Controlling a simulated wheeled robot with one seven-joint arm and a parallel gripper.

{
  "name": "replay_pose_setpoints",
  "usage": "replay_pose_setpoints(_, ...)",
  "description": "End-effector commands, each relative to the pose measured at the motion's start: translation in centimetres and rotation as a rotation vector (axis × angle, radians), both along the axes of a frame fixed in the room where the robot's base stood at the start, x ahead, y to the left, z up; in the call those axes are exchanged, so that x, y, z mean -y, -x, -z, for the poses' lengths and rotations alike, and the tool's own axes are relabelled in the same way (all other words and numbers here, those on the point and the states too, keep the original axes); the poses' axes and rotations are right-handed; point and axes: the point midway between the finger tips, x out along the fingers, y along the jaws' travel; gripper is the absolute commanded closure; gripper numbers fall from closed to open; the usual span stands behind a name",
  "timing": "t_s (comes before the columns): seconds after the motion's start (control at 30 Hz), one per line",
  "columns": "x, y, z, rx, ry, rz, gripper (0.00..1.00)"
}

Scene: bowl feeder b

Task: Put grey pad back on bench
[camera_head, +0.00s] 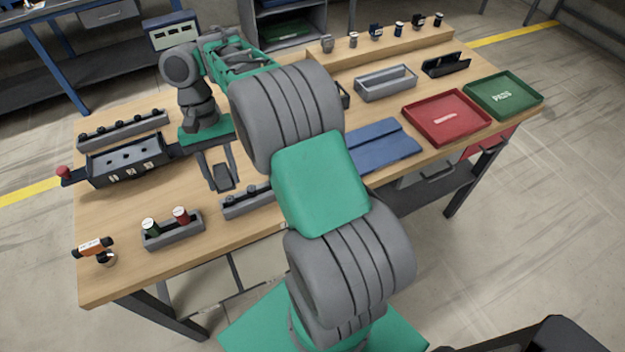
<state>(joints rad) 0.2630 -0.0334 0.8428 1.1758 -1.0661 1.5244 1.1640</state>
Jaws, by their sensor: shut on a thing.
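My gripper (220,172) points down over the left half of the wooden bench (270,205), just right of the black fixture. Its two fingers are shut on a small dark grey piece, which looks like the grey pad (223,180). The pad is small in view and partly hidden by the fingers. I cannot tell whether it touches the bench top.
The black fixture (125,162) stands left of my gripper. A grey holder with two cylinders (173,232) and an orange tool (93,247) are at the front left. A blue mat (385,143), red tray (447,118) and green tray (503,96) lie right.

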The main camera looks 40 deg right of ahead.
Motion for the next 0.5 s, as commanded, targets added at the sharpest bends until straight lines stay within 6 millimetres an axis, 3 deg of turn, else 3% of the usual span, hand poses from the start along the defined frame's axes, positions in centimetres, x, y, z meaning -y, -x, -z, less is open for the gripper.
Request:
replay_pose_setpoints(0.17,3.1,-0.3,0.1,0.0,-0.003,0.499,1.0)
replay_pose_setpoints(0.3,6.4,-0.3,-0.1,0.003,-0.002,0.995,1.0)
replay_pose_setpoints(0.5,9.3,-0.1,-0.1,0.002,-0.003,1.402,1.0)
